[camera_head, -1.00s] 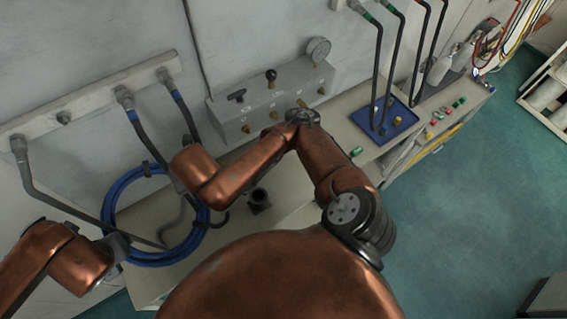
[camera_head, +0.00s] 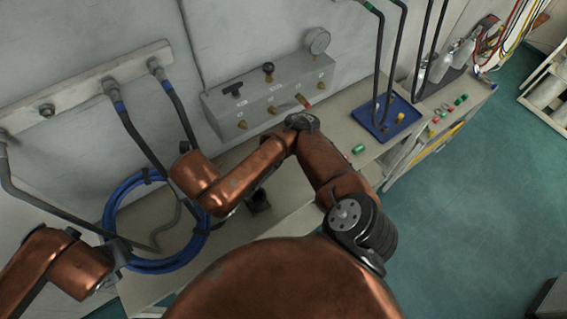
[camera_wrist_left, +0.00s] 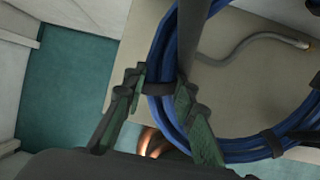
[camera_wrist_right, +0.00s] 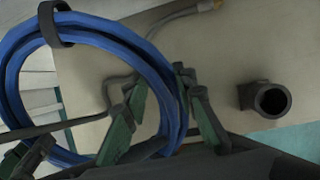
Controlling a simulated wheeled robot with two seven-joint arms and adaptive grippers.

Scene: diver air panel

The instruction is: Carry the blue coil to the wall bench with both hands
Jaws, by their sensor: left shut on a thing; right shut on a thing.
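The blue coil (camera_head: 118,202) is a ring of hose with dark ties, at the lower left of the head view. My left gripper (camera_wrist_left: 160,88) is shut on its left side, with the strands between the fingers. My right gripper (camera_wrist_right: 162,82) is shut on the opposite side; my arm mostly hides it in the head view. The wall bench (camera_head: 341,130) is beige and runs along the wall. Its top shows behind the coil in both wrist views. I cannot tell whether the coil touches it.
A dark round fitting (camera_wrist_right: 270,98) stands on the bench beside my right gripper. Black hoses hang from a wall manifold (camera_head: 85,92), one crossing the coil. A grey valve panel (camera_head: 262,100) and blue tray (camera_head: 397,122) are farther right. Green floor is open at right.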

